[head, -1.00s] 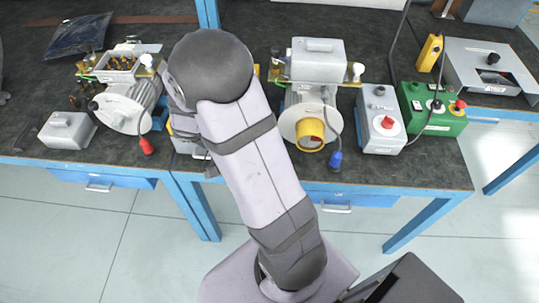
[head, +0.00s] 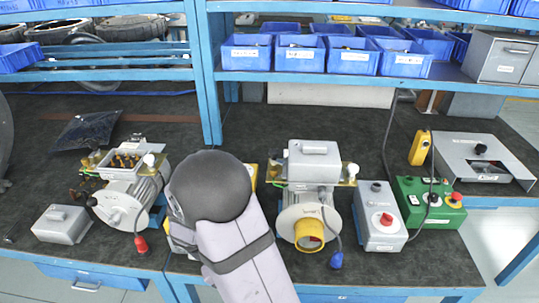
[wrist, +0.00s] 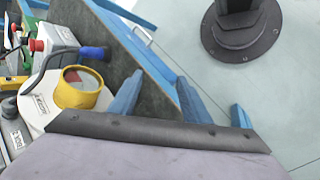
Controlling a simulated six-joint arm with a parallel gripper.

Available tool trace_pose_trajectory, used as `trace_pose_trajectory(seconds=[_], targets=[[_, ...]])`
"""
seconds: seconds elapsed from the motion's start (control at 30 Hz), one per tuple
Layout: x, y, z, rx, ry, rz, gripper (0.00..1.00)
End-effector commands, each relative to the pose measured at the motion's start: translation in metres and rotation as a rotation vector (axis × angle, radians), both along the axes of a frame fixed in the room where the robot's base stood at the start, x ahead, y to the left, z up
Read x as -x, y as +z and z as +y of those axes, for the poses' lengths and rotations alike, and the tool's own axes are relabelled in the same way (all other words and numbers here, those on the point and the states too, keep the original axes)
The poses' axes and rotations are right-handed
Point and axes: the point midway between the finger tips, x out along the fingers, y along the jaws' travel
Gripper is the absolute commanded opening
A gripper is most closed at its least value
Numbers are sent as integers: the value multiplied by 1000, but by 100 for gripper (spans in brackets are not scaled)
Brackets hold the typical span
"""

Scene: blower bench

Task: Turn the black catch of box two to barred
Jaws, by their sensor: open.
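My gripper is hidden behind my arm in the head view. In the wrist view my gripper (wrist: 160,78) appears open and empty, its two bluish fingers apart over the bench edge, beside the yellow-ringed blower.
A blower (head: 299,223) with a yellow ring stands left of the red-button box. A green control box (head: 432,208) and a yellow device (head: 419,148) stand at right. Another blower (head: 128,203) and a loose grey cover (head: 62,224) are at left. Blue bins (head: 300,56) line the shelf.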

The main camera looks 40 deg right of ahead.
Motion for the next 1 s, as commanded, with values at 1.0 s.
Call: trace_pose_trajectory(seconds=[1.0], targets=[[31,41,124,-536,247,-229,43]])
